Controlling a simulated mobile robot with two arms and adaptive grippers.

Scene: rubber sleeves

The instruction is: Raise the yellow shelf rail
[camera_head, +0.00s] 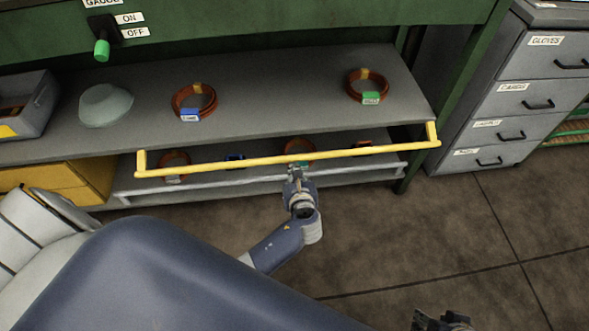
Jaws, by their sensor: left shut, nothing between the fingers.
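The yellow shelf rail (220,164) runs across the front of the lower shelves, below the edge of the upper shelf board. It has short upturned ends and rises slightly toward the right in the picture. My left gripper (296,173) is at the middle of the rail, just below it in the picture. It is shut and empty; I cannot tell whether it touches the rail. My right gripper (441,320) shows only in part at the bottom edge, far from the rail, and its fingers cannot be made out.
The grey shelf (270,95) carries a bowl (106,105) and rubber rings with a blue tag (190,115) and a green tag (370,98). More rings lie behind the rail. A drawer cabinet (520,101) stands right. The floor (440,240) in front is clear.

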